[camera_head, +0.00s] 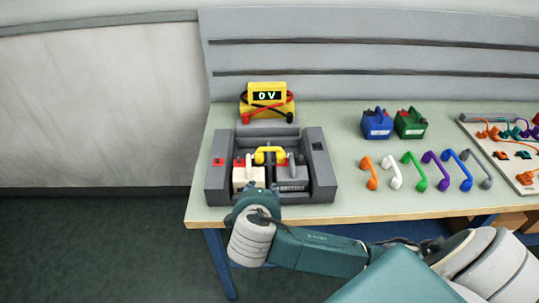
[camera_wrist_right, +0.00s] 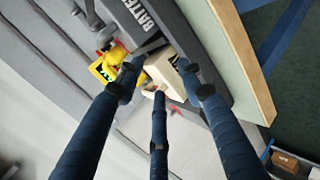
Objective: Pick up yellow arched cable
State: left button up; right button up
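The yellow arched cable (camera_head: 268,150) spans the tops of a white battery (camera_head: 247,177) and a dark grey battery (camera_head: 291,179) in the grey tray (camera_head: 216,182). My right gripper (camera_head: 254,192) is at the tray's front edge, in front of the white battery. In the right wrist view its three fingers (camera_wrist_right: 160,78) are spread, with the white battery (camera_wrist_right: 164,68) beyond and partly behind them. Nothing is visibly held. My left gripper is not in view.
A yellow meter (camera_head: 266,94) reading 0 V stands behind the tray. Blue (camera_head: 377,124) and green (camera_head: 411,124) batteries stand to the right, with several coloured arched cables (camera_head: 420,171) in front. A board with connectors (camera_head: 500,157) lies at far right. The table (camera_head: 345,205) is clear between tray and cables.

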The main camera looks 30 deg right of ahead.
jog(key=t+h, duration=0.2)
send_near(270, 148)
jog(key=shift+n+h, duration=0.3)
jog(key=shift+n, duration=0.1)
jog(key=p+x, duration=0.3)
jog(key=x, duration=0.6)
jog(key=shift+w+f, duration=0.15)
jog(key=shift+w, duration=0.15)
jog(key=shift+w+d+f, duration=0.25)
jog(key=shift+w+f, duration=0.05)
jog(key=shift+w, duration=0.05)
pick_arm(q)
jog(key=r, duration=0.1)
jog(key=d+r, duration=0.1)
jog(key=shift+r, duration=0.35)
pick_arm(e)
jog(key=shift+s, duration=0.1)
grip_shut()
